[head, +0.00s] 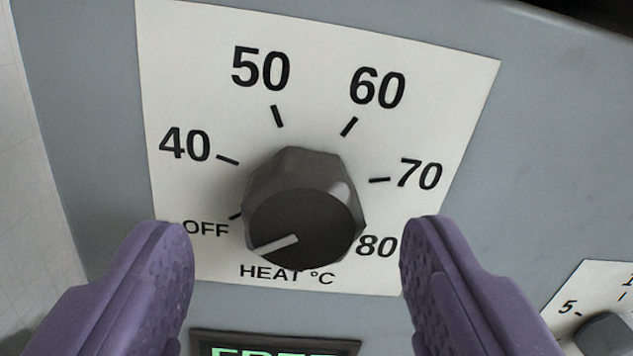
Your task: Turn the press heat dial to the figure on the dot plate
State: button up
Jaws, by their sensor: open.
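The heat dial (303,205) is a dark grey faceted knob on a cream scale plate (190,60). The plate reads OFF, 40, 50, 60, 70, 80 and HEAT °C. The dial's pale pointer line (274,243) points to the lower left, towards the OFF mark. My gripper (292,235) is open, with one purple finger on each side of the dial. A gap shows between each finger and the dial in the picture. The dot plate is not in view.
A dark-framed display (275,345) with green letters, cut off by the lower edge, sits below the plate. A second, smaller grey knob (606,334) with its own scale is at the lower right. A pale tiled surface (20,180) shows at the left edge.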

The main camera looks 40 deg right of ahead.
jog(key=shift+x, duration=0.85)
jog(key=shift+r, duration=0.1)
jog(key=c, duration=1.1)
jog(key=shift+o, duration=0.2)
jog(key=shift+b, duration=0.35)
